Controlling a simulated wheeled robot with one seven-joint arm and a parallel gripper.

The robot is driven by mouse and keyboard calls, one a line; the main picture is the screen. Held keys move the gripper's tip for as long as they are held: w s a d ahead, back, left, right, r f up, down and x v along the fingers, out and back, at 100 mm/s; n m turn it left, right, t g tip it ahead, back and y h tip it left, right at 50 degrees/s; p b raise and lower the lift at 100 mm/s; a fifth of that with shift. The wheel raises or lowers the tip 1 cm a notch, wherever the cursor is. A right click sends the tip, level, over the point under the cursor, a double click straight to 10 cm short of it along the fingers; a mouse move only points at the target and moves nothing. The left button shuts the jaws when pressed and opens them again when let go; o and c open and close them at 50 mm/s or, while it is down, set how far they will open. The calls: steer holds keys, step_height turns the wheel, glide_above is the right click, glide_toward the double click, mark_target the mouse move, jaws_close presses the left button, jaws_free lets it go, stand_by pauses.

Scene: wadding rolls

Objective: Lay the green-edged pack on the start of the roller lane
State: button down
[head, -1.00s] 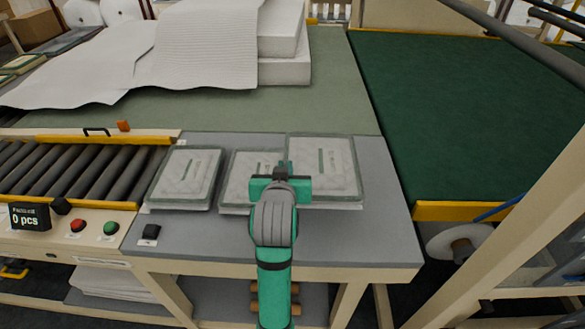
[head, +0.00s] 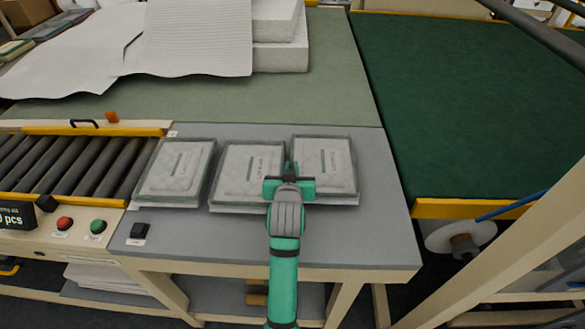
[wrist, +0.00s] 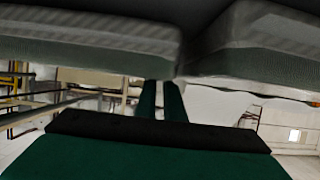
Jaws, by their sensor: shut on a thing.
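Three flat white packs with grey-green edges lie side by side: left (head: 176,170), middle (head: 247,175) and right (head: 328,168). Their edge colours look much alike. My gripper (head: 288,181) is at the near left corner of the right pack, beside the middle pack. It is shut, apparently on the right pack's edge; its arm hides part of the contact. In the wrist view its two fingers (wrist: 163,100) reach to a pack corner, with a second pack beside it. The roller lane (head: 75,163) is at the left, its right end close to the left pack.
The packs are over a grey table (head: 350,235) with bare room in front. A black switch (head: 138,231) and red and green buttons (head: 98,227) sit near the lane. White wadding (head: 195,40) lies behind. A dark green belt (head: 460,110) is at the right.

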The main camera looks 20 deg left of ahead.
steer(key=shift+d+f, duration=0.1)
steer(key=shift+f, duration=0.1)
steer(key=shift+f, duration=0.15)
steer(key=c, duration=2.1)
jaws_free()
